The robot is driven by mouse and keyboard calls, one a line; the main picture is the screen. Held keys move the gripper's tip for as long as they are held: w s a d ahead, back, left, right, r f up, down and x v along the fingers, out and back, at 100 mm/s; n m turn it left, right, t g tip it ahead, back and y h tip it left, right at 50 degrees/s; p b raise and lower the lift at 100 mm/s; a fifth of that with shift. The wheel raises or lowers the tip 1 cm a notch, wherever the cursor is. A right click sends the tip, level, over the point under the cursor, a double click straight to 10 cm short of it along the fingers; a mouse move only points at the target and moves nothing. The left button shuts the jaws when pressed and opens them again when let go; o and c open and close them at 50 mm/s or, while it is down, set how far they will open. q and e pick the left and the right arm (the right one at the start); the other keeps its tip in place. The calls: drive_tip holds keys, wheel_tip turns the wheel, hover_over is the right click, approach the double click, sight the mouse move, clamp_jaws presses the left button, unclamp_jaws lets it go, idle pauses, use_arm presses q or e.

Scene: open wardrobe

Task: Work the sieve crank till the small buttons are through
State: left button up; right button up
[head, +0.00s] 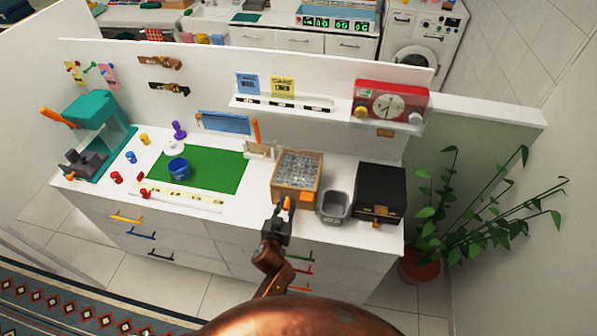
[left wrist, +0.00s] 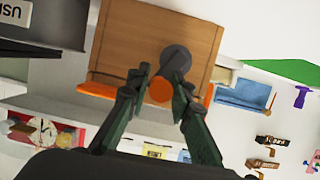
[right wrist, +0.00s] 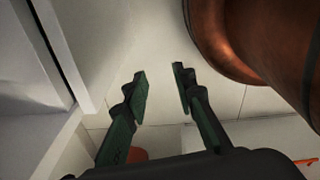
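The sieve (head: 274,190) is a wooden box on the white counter, its top full of small pale grey pieces; single buttons are too small to tell apart. An orange piece (head: 307,197) sits at its front right corner. The crank has a dark grey hub (left wrist: 176,58) on the box's wooden side (left wrist: 135,45) and an orange knob (left wrist: 160,91). My left gripper (head: 287,212) is at the sieve's front. In the left wrist view its fingers (left wrist: 160,84) lie against both sides of the knob. My right gripper (right wrist: 160,80) is open and empty, above the floor, away from the sieve.
A grey bin (head: 333,208) and a black box (head: 380,192) stand right of the sieve. Left are a green mat (head: 222,172), a blue cup (head: 179,168) and a teal machine (head: 97,125). A plant (head: 430,215) stands beside the cabinet.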

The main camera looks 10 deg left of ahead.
use_arm(q)
drive_tip(key=shift+a, duration=0.15)
drive_tip(key=shift+w+a+p, duration=0.1)
drive_tip(key=shift+a+p, duration=0.8)
drive_tip(key=shift+a, duration=1.45)
drive_tip(key=shift+d+b, duration=0.65)
drive_tip(key=shift+d, duration=1.9)
drive_tip(key=shift+a, duration=0.2)
drive_tip(key=shift+a+p, duration=1.05)
drive_tip(key=shift+a, duration=1.3)
